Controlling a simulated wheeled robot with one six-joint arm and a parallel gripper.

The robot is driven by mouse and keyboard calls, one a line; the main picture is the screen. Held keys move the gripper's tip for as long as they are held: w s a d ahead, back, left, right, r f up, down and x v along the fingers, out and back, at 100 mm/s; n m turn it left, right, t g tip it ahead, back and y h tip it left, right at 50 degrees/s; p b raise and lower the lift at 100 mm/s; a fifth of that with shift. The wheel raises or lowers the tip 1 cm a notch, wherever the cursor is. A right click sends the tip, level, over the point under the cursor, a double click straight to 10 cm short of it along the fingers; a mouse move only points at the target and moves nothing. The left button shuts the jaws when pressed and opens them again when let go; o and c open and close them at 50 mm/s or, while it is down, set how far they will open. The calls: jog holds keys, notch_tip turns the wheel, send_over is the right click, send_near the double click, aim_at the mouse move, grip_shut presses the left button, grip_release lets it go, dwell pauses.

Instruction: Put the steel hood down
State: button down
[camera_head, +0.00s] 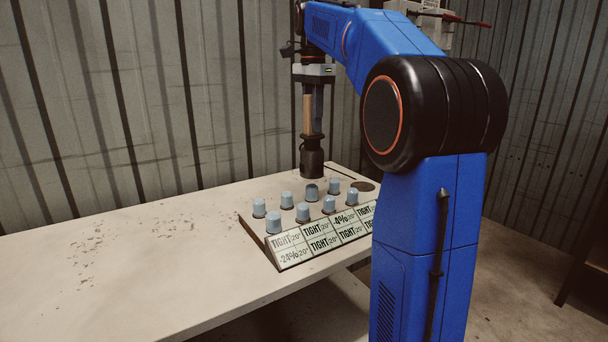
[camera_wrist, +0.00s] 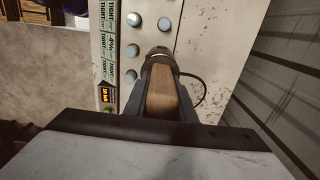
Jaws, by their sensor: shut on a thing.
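The steel hood (camera_head: 312,158) is a dark, cup-like piece hanging mouth down below a wooden part (camera_head: 306,115). My gripper (camera_head: 313,132) points straight down and is shut on it; the fingers flank the wood. In the wrist view, the hood (camera_wrist: 158,57) shows at the tips of my gripper (camera_wrist: 160,75), with the wooden part (camera_wrist: 162,95) between the fingers. The hood is upright near the back edge of the labelled rack (camera_head: 262,240). I cannot tell whether it touches anything below.
Several grey-blue caps (camera_head: 274,222) stand on the rack, with "TIGHT" labels (camera_head: 286,241) along its front. A dark round spot (camera_head: 363,186) is at the rack's back right. The worn table (camera_head: 120,260) is clear to the left. A corrugated wall (camera_head: 140,90) stands close behind.

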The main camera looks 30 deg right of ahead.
aim_at(312, 148)
jog(key=shift+f, duration=4)
jog(key=c, duration=1.5)
grip_release()
notch_tip(312, 148, up, 12)
jog(key=shift+r, duration=0.1)
jog(key=shift+s, duration=0.15)
